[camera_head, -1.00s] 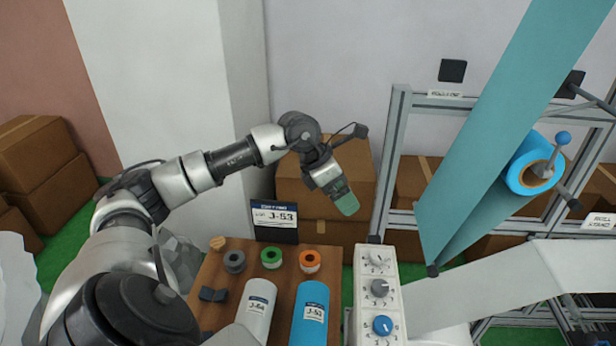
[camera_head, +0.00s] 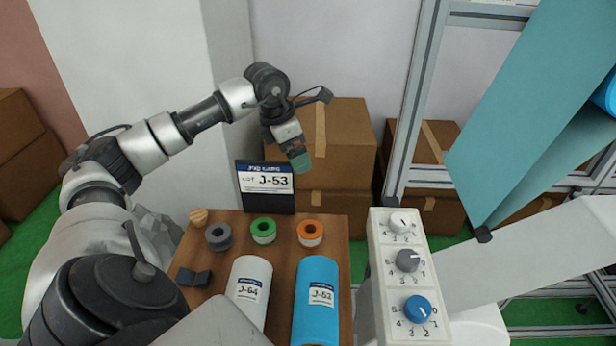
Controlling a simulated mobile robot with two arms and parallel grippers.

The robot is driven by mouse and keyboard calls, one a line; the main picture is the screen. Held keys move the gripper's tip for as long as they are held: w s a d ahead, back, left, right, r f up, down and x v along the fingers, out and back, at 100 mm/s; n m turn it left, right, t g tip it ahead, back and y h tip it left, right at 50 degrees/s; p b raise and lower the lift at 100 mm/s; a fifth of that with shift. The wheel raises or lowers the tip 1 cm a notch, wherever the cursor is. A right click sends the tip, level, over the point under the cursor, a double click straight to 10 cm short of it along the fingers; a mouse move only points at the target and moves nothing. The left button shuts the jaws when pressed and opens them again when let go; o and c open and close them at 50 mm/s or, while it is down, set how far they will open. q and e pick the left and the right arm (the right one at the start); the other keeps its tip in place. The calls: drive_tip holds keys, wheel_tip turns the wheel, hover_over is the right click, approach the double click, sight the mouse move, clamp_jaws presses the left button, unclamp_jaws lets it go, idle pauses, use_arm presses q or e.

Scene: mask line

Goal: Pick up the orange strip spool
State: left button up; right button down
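The orange strip spool (camera_head: 310,232) is a small orange ring with a white lower part. It sits upright on the brown wooden board, at the right end of a row of spools. My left gripper (camera_head: 302,165) has green fingertips and hangs above and behind the orange spool, apart from it. Its fingers show edge-on, so I cannot tell whether they are open or shut. My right gripper is not in view.
A green spool (camera_head: 263,230) and a grey spool (camera_head: 219,236) stand left of the orange one. A lot sign (camera_head: 266,187) stands behind them. White (camera_head: 249,287) and blue (camera_head: 315,301) rolls lie in front. A knob panel (camera_head: 407,270) stands to the right.

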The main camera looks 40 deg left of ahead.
use_arm(q)
drive_tip(key=b, duration=1.6)
approach(310, 232)
drive_tip(key=shift+s+d+f, duration=0.1)
drive_tip(key=shift+d+f, duration=0.2)
drive_tip(key=shift+f, duration=0.25)
drive_tip(key=shift+s+d+f, duration=0.1)
drive_tip(key=shift+d+f, duration=0.25)
drive_tip(key=shift+f, duration=0.25)
drive_tip(key=x, duration=0.5)
drive_tip(key=shift+w+d+f+p, duration=0.2)
drive_tip(key=shift+w+d+p, duration=0.05)
drive_tip(key=shift+d+p, duration=0.1)
drive_tip(key=shift+c, duration=0.5)
drive_tip(key=c, duration=0.9)
